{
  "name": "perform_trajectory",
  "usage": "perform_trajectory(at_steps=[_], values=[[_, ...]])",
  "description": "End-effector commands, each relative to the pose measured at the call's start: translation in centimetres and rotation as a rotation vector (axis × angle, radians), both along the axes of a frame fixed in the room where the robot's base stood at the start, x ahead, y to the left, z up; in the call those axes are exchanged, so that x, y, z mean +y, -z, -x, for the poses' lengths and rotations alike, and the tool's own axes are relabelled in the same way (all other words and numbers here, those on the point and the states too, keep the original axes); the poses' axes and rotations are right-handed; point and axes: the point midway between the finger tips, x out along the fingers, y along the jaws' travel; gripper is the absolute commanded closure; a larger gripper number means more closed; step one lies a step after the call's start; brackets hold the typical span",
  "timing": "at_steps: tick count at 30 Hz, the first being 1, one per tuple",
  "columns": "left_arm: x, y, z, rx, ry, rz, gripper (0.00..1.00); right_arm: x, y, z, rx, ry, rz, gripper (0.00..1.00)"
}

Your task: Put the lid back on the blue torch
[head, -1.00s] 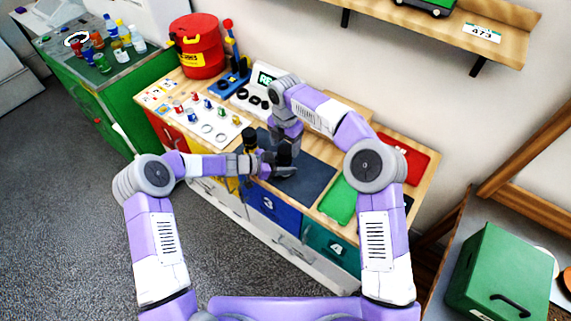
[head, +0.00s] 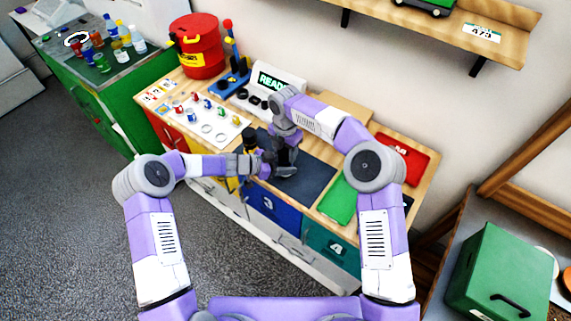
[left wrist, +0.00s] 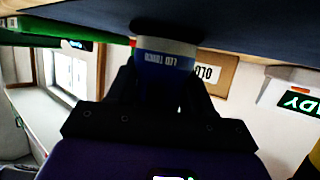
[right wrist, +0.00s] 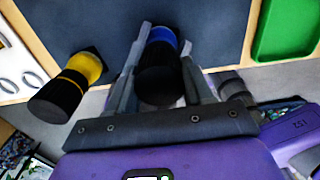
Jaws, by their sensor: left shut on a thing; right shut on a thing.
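The blue torch (left wrist: 165,70), marked LED TORCH, stands on the dark mat with its pale ring end by the mat in the left wrist view. My left gripper (head: 266,171) is shut around its body. My right gripper (head: 286,168) is above it, shut on the black lid (right wrist: 160,82), which is nearest the camera in the right wrist view. The blue body (right wrist: 162,36) shows just beyond the lid, roughly in line. I cannot tell whether the lid touches or is seated. In the head view my grippers hide the torch and lid.
A yellow and black torch (right wrist: 74,82) stands close beside my right gripper. A white board (head: 200,118) with small parts lies at the left, a green tray (head: 338,200) at the right. A READY display (head: 273,82) stands behind. The mat's right part (head: 312,178) is clear.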

Motion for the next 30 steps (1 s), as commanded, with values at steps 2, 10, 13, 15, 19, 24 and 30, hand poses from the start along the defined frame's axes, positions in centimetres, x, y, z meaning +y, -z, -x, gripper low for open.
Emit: perform_trajectory(at_steps=[2,10,13,15,19,24,30], values=[[-0.07,0.39,0.26,0.005,0.005,-0.005,1.0,0.02,-0.02,-0.04,-0.002,0.005,-0.001,0.86],[-0.06,0.38,0.26,0.005,0.005,-0.005,1.0,0.02,-0.03,-0.06,-0.003,0.344,0.001,0.86],[-0.06,0.38,0.26,0.005,0.005,-0.005,1.0,0.01,0.01,-0.05,-0.002,0.449,0.0,0.86],[-0.05,0.39,0.26,0.005,0.004,-0.005,1.0,0.0,0.02,-0.05,-0.001,0.444,-0.001,0.86],[-0.06,0.38,0.25,0.005,0.004,-0.005,1.0,0.0,0.02,-0.05,-0.001,0.442,-0.001,0.39],[-0.05,0.37,0.25,0.005,0.004,-0.005,1.0,0.0,0.03,-0.04,-0.001,0.44,-0.001,0.2],[-0.04,0.38,0.24,0.005,0.004,-0.004,1.0,0.0,0.02,-0.03,-0.001,0.439,-0.001,0.2]])
